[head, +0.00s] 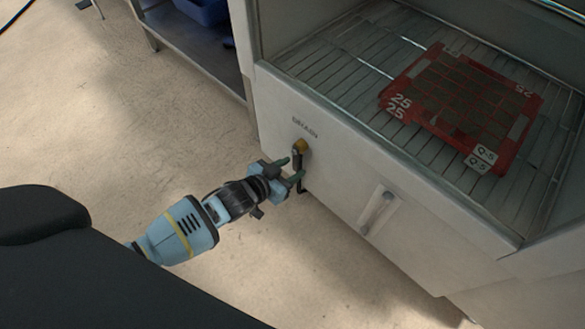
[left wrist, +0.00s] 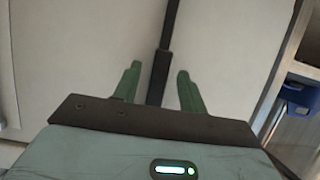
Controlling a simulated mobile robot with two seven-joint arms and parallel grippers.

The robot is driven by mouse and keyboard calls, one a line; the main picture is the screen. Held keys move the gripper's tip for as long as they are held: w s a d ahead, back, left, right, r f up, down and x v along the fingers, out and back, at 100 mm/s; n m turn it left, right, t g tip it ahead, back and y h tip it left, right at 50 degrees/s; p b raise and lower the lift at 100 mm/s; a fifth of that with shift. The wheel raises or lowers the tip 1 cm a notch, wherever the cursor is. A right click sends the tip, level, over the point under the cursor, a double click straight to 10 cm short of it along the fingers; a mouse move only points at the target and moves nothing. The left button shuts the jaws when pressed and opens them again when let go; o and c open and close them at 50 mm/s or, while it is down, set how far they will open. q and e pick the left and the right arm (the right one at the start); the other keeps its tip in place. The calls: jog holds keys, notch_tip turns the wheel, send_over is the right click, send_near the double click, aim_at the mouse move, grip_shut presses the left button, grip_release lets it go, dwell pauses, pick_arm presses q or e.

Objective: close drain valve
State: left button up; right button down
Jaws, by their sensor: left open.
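The drain valve (head: 301,146) is a small brass fitting on the cabinet's front panel, under the word DRAIN. A dark lever (head: 296,160) hangs down from it. My left gripper (head: 291,169) is open at the lever, just below the brass fitting. In the left wrist view, a dark bar (left wrist: 157,78) stands between the two green fingers of the gripper (left wrist: 159,70), with a gap on each side. The bar's lower end is hidden behind the gripper body. My right gripper is not in view.
A red tray (head: 397,88) marked 25 and Q-5 lies on the wire rack above. A cabinet door handle (head: 377,208) is right of the valve. A shelf with a blue bin (head: 205,12) stands at the back left. The floor on the left is clear.

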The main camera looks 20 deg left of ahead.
pick_arm(q)
jog(key=shift+w+d+f, duration=0.1)
jog(key=shift+w+f, duration=0.05)
jog(key=shift+w, duration=0.3)
grip_shut()
